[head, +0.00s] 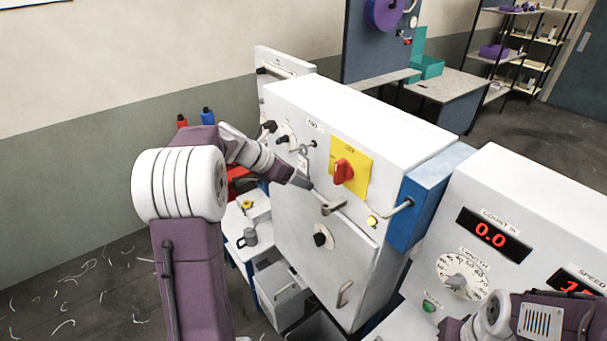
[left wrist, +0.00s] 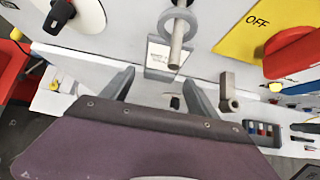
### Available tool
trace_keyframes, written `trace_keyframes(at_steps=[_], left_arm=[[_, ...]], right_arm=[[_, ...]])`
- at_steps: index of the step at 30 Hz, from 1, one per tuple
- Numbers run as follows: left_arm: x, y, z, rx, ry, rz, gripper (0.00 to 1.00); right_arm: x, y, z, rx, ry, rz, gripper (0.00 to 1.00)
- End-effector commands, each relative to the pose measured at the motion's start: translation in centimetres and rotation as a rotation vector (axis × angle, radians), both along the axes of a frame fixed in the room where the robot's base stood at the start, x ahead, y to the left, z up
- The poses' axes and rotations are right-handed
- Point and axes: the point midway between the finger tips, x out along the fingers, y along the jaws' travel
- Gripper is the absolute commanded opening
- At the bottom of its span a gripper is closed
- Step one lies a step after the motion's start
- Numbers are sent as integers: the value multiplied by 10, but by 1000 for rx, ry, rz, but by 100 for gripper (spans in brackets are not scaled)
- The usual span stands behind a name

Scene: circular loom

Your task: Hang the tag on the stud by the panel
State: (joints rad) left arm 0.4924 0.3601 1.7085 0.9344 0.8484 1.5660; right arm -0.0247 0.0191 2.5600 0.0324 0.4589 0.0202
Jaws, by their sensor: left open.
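The tag (left wrist: 163,58) is a small grey plate with a white printed label. Its grey ring (left wrist: 180,20) appears to be around the stud (left wrist: 176,50), a grey pin sticking out of the white panel. In the head view the tag (head: 302,162) hangs against the panel front, left of the red switch. My left gripper (left wrist: 158,82) is open and empty, its fingers apart just below the tag. In the head view the left gripper (head: 301,182) is close to the panel. My right arm shows at the bottom right, but its gripper is out of view.
A red rotary switch (head: 343,171) on a yellow plate is right of the stud. A grey handle (head: 332,207) sticks out below it. Black knobs (head: 283,139) are to the left. A blue box (head: 425,197) and a display console (head: 520,220) stand to the right.

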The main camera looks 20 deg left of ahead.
Motion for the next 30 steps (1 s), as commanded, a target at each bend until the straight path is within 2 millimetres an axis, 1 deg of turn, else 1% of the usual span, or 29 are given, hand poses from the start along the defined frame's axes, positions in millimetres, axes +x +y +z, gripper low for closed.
trace_keyframes(at_steps=[5, 6, 8, 9, 11, 12, 13, 19, 30], left_arm=[[0, 0, 0, 0, 0, 0, 69], [0, 0, 0, 0, 0, 0, 64], [0, 0, 0, 0, 0, 0, 47], [0, 0, 0, 0, 0, 0, 36], [0, 0, 0, 0, 0, 0, 19], [0, 0, 0, 0, 0, 0, 8], [0, 0, 0, 0, 0, 0, 0], [-2, 1, 1, -1, 0, 1, 0], [-11, 6, 6, -1, 0, -1, 0]], right_arm=[[0, 0, 0, 0, 0, 0, 0], [0, 0, 0, 0, 0, 0, 0], [0, 0, 0, 0, 0, 0, 0], [0, 0, 0, 0, 0, 0, 0], [0, 0, 0, 0, 0, 0, 0], [0, 0, 0, 0, 0, 0, 0], [0, 0, 0, 0, 0, 0, 0], [0, 0, 1, 0, 0, 0, 0], [0, 0, 5, 0, 0, 0, 0]])
